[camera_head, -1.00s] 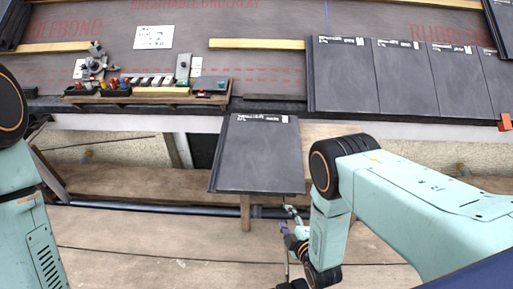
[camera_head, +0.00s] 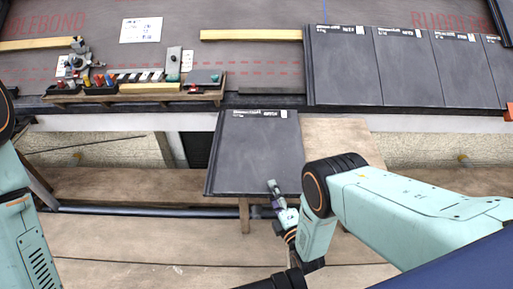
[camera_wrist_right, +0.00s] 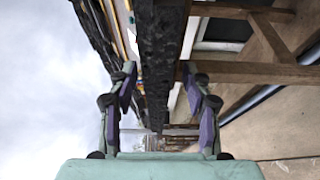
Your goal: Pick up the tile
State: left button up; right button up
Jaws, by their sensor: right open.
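The dark grey tile (camera_head: 250,155) lies on a wooden stand below the roof edge, white print along its top. My right gripper (camera_head: 275,192) is at the tile's near edge, towards its right corner, with one finger showing over the tile's face. In the right wrist view, the tile (camera_wrist_right: 158,55) shows edge-on as a dark slab between the two spread fingers of the right gripper (camera_wrist_right: 160,78). Gaps show on both sides, so the fingers look apart from it. Only part of my left arm shows at the left; its gripper is out of view.
Laid tiles (camera_head: 400,70) cover the roof at the upper right. A tool tray (camera_head: 135,97) with several tools sits at the upper left. Wooden battens (camera_head: 250,35) lie on the underlay. Bare board (camera_head: 335,135) shows right of the tile. A dark pipe (camera_head: 130,210) runs below.

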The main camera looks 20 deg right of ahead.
jog(key=w+b, duration=0.1)
jog(key=w, duration=0.1)
jog(key=shift+w+a, duration=0.1)
jog(key=shift+w, duration=0.25)
jog(key=shift+w+a+r, duration=0.1)
jog(key=shift+w, duration=0.5)
jog(key=shift+c, duration=0.3)
grip_shut()
jog(key=shift+w+r, duration=0.1)
jog(key=shift+r, duration=0.05)
